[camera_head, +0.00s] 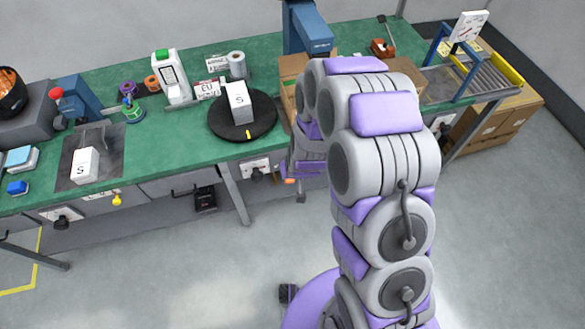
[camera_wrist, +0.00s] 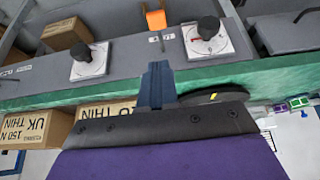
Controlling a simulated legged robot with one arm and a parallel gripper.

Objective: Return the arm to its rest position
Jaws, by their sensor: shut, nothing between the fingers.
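My arm (camera_head: 385,195) rises from my purple base and bends over toward the front edge of the green workbench (camera_head: 200,130). Its far end is partly hidden behind its own links in the head view. In the wrist view my gripper (camera_wrist: 157,82) shows as dark blue fingers closed together, with nothing between them. The fingers appear in front of the bench edge, and I cannot tell how far away it is.
On the bench stand a black turntable (camera_head: 243,126) with a white box (camera_head: 238,103) on it, another white box (camera_head: 85,165) on a dark mat, and a blue press-like column (camera_head: 308,30). Cardboard boxes (camera_wrist: 45,140) show beyond the fingers. Grey floor (camera_head: 180,285) is open at lower left.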

